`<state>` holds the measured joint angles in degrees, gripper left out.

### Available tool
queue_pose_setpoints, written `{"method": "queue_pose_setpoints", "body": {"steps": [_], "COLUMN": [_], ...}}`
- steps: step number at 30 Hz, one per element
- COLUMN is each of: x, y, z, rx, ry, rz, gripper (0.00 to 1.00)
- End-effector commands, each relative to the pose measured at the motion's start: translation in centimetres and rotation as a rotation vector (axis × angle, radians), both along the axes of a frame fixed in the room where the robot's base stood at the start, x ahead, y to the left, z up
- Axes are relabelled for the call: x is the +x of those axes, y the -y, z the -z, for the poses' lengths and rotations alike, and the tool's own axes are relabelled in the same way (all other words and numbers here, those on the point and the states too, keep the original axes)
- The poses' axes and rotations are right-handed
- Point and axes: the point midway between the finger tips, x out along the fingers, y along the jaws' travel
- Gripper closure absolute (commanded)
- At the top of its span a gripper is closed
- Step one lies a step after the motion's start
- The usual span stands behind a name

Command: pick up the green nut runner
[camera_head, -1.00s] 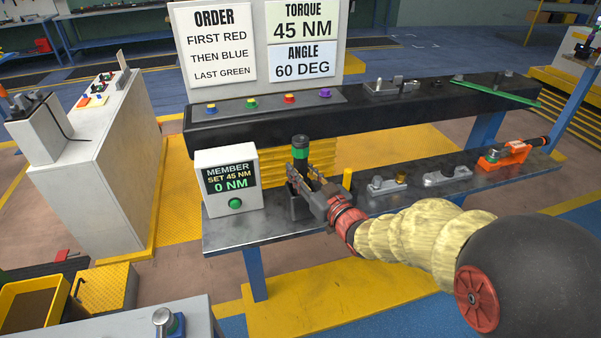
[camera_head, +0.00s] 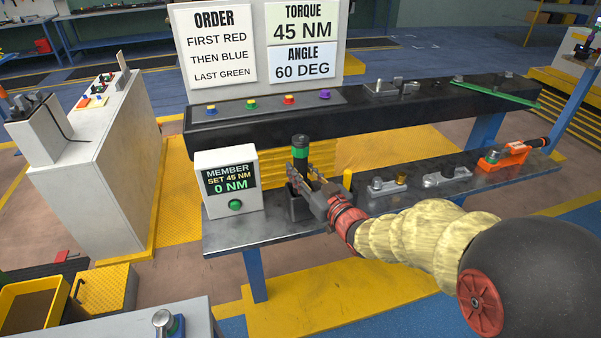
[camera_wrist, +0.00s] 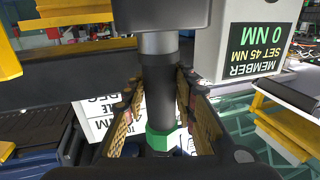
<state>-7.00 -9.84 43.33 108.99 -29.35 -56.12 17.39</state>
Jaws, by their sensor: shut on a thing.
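The green nut runner (camera_head: 301,147) is a black upright tool with a green band near its top. It stands in a dark holder (camera_head: 297,206) on the lower bench, right of the torque display box. My gripper (camera_head: 302,172) reaches it from the front right and is shut on its black body. In the wrist view the nut runner (camera_wrist: 158,95) runs between the two fingers of my gripper (camera_wrist: 160,112), its green band close to the palm. The fingers hide part of the tool and the holder in the head view.
The white torque display box (camera_head: 229,183), reading 0 NM, stands close left of the holder. A yellow post (camera_head: 347,180) is close right. Metal fixtures (camera_head: 388,184) and an orange tool (camera_head: 503,156) lie farther right. A black shelf (camera_head: 360,110) runs behind.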

Motion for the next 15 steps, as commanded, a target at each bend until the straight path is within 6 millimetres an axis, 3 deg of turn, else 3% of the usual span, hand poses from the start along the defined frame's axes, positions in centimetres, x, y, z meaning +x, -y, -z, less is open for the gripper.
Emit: {"method": "queue_pose_setpoints", "body": {"steps": [15], "x": [0.1], "y": [0.0], "z": [-11.8], "rx": [0.003], "ry": [0.010], "rz": [0.000], "gripper": [1.00]}}
